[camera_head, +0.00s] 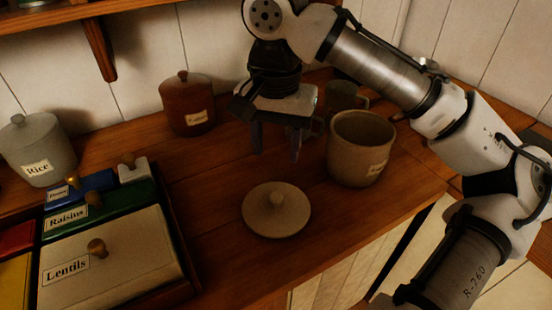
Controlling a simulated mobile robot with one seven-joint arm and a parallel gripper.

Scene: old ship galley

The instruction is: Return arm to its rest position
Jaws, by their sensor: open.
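My gripper (276,144) hangs over the wooden counter with its two dark fingers apart and pointing down. Nothing shows between them. It is behind a round beige lid (276,211) that lies flat on the counter with its knob up. An open beige canister (358,150) with a label stands just right of my gripper, without a lid. My arm reaches in from the right, over and behind the canister. Whether the fingertips touch the counter cannot be told.
A dark mug (344,95) stands behind the canister. A brown lidded jar (187,104) and a grey jar labelled Rice (38,152) stand along the wall. A tray holds boxes labelled Raisins (92,213) and Lentils (112,262). A shelf (60,14) hangs above left.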

